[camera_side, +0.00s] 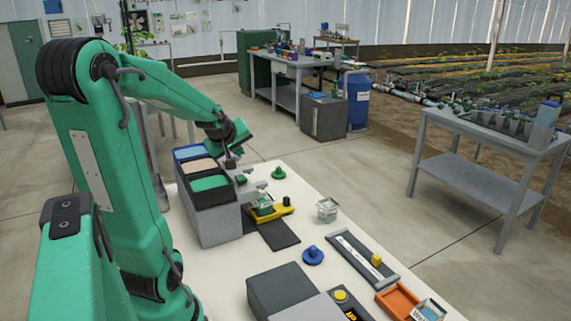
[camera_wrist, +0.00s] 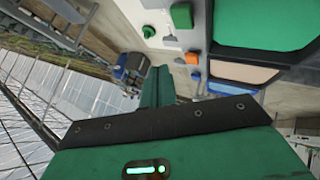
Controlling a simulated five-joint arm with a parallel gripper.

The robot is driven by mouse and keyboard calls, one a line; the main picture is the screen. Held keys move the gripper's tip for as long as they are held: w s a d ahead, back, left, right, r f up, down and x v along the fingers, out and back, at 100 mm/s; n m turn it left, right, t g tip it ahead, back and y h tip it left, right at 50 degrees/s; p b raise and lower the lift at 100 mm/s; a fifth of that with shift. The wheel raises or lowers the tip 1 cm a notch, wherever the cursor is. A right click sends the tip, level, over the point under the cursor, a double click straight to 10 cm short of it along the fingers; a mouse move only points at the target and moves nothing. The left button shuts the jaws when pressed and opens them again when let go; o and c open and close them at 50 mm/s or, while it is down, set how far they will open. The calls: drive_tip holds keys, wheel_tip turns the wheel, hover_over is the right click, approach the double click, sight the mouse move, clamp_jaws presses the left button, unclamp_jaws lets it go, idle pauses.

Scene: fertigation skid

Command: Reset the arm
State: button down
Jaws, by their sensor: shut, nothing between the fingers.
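My green arm rises at the left of the side view and bends over the work table (camera_side: 215,275). The gripper looks clear of the bins, though the exact gap is hard to tell.
On the table are a green knob (camera_side: 278,173), a yellow holder (camera_side: 270,213), a clear cube (camera_side: 327,209), a blue knob (camera_side: 313,256), a slide rail (camera_side: 352,258) and an orange tray (camera_side: 397,301). A grey side table (camera_side: 480,180) stands apart at the right, with open floor between.

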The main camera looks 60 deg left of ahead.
drive_tip(key=w+d+r+m+h, duration=0.15)
drive_tip(key=d+m, duration=0.25)
drive_tip(key=d, duration=0.4)
drive_tip(key=w+d+m+h, duration=0.15)
drive_tip(key=d+m, duration=0.25)
drive_tip(key=d, duration=0.4)
drive_tip(key=s+d+m+h, duration=0.2)
drive_tip(key=s+d+m, duration=0.2)
drive_tip(key=d, duration=0.3)
drive_tip(key=s+d+m+h, duration=0.1)
drive_tip(key=s+d+m, duration=0.3)
drive_tip(key=d, duration=0.4)
drive_tip(key=shift+m+g+h, duration=0.3)
drive_tip(key=shift+m+h, duration=0.1)
drive_tip(key=shift+m, duration=0.5)
